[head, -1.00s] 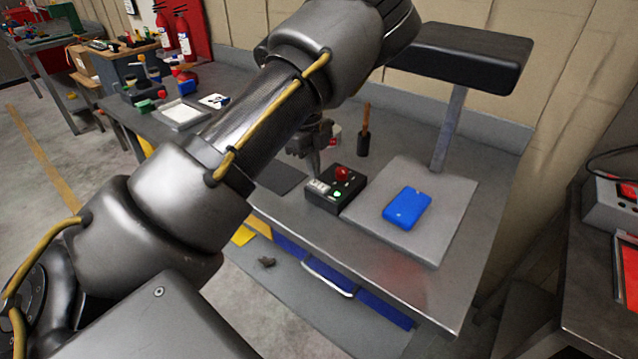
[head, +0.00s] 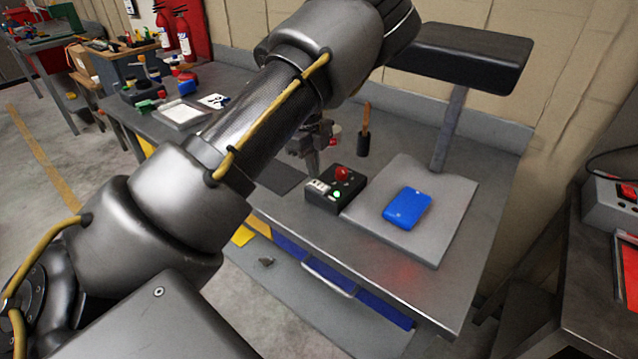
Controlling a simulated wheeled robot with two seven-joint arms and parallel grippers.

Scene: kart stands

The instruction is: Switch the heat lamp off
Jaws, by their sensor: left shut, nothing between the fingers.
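The heat lamp has a black rectangular head (head: 460,55) on a grey post (head: 450,128), above a grey base plate (head: 445,225). A black control box (head: 325,203) stands at the plate's left edge. It has a red mushroom button (head: 342,173), a lit green light (head: 336,194) and a pale switch (head: 317,186). My left gripper (head: 313,170) points down just behind and above the pale switch, shut and empty. Contact with the box cannot be made out. My left arm hides part of the bench. My right gripper is out of view.
A blue case (head: 407,208) lies on the plate under the lamp. A wooden-handled tool (head: 365,130) stands behind the box. A dark mat (head: 278,177) lies to the left. A faint red glow shows on the bench's front. Another bench stands at the right.

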